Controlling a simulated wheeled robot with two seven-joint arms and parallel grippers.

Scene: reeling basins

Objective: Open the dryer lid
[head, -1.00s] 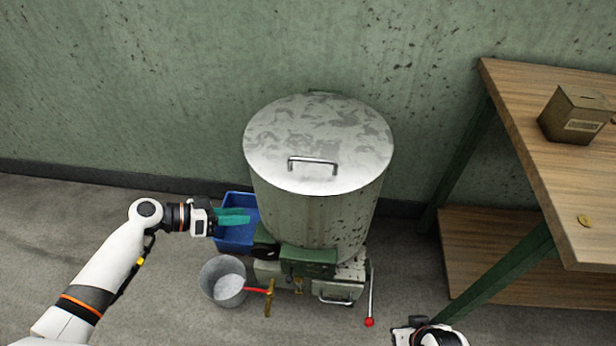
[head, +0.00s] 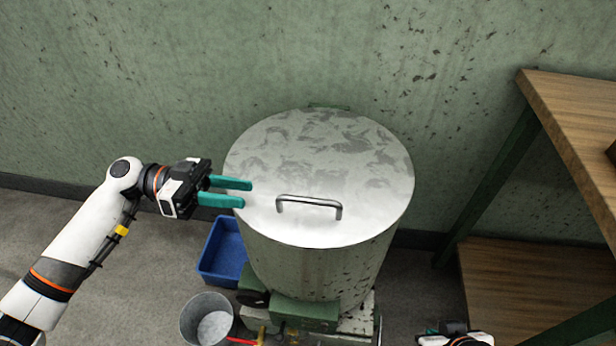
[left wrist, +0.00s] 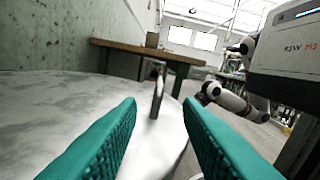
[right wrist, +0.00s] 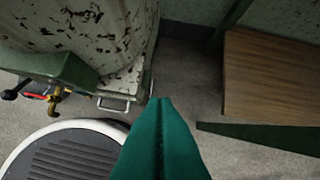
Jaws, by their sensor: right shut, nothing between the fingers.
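The dryer (head: 318,268) is a round drum with a flat, mottled metal lid (head: 330,150), which is closed. A bar handle (head: 309,204) stands on the lid near its front edge. My left gripper (head: 250,192) is open, at the left rim of the lid, its teal fingers pointing right toward the handle. In the left wrist view the handle (left wrist: 157,90) shows ahead, between the open fingers but beyond their tips; nothing is held. My right gripper (right wrist: 160,102) is shut and empty, low to the right of the dryer. In the head view its fingers are barely visible.
A blue bin (head: 222,252) and a grey bucket (head: 207,318) stand on the floor left of the dryer. A wooden table (head: 575,110) with a lower shelf (head: 510,285) stands on the right. A green wall (head: 250,50) rises close behind the dryer.

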